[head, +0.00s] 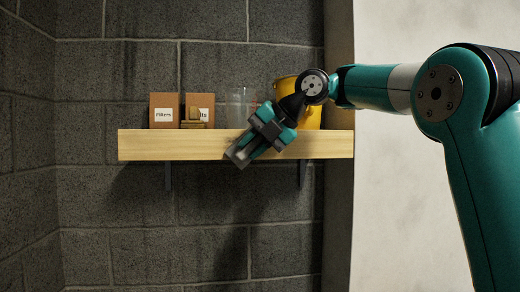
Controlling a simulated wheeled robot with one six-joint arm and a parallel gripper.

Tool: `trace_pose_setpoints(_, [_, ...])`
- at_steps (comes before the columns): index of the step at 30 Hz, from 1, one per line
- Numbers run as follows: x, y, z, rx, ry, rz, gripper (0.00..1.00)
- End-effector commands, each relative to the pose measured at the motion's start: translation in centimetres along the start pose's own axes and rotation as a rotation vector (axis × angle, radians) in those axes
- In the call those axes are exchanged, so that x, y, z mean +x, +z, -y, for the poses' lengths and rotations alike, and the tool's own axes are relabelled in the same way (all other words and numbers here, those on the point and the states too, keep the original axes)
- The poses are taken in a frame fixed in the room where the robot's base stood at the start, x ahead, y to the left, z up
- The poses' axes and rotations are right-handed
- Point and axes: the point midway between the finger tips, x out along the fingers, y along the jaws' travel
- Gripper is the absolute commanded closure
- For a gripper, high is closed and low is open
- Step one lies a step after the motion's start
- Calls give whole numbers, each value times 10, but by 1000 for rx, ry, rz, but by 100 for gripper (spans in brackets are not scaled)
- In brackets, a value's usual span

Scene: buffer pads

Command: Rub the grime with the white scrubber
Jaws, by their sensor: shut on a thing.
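My gripper (238,155) hangs in front of the wooden shelf's front edge, tilted down to the left. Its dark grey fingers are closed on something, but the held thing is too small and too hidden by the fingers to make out. I cannot pick out a white scrubber anywhere in the head view. I also cannot pick out a clear patch of grime; the wall is dark and mottled throughout.
The wooden shelf (150,146) bears a brown box labelled "Filters" (164,102), a second labelled brown box (199,101), a small tan object (193,124), a clear glass (239,96) and a yellow bucket (314,116). A pale wall (400,220) stands at right. Space below the shelf is clear.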

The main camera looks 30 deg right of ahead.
Motion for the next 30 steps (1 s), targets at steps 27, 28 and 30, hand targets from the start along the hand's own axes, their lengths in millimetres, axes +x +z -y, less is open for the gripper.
trace_pose_setpoints(27, [38,-17,-41,0,0,1,100])
trace_pose_setpoints(28, [38,-17,-42,1,0,1,100])
trace_pose_setpoints(30, [38,-17,-42,1,0,1,100])
